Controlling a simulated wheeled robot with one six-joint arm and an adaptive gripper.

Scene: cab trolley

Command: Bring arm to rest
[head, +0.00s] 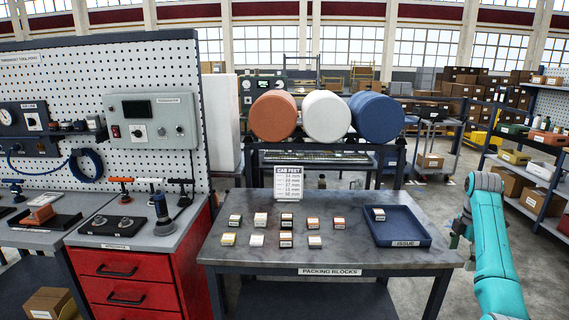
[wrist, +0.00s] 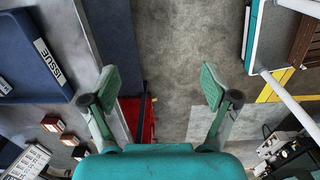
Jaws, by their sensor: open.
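My teal arm stands at the right of the head view, beside the right end of the packing table (head: 330,240). In the wrist view my gripper (wrist: 160,88) is open, with its two green finger pads wide apart and nothing between them. Grey floor shows beyond the gap. In the head view the gripper is mostly hidden behind the arm. The blue ISSUE tray (head: 402,238) lies on the table's right part, and it fills the upper left of the wrist view (wrist: 30,60). One small block (head: 379,214) lies in the tray.
Several small blocks (head: 258,240) stand in rows on the table, in front of a CAB FEET sign (head: 288,182). A red drawer cabinet (head: 140,280) and pegboard bench are at left. Orange, white and blue rolls (head: 376,117) are behind. Shelving (head: 530,175) stands at right.

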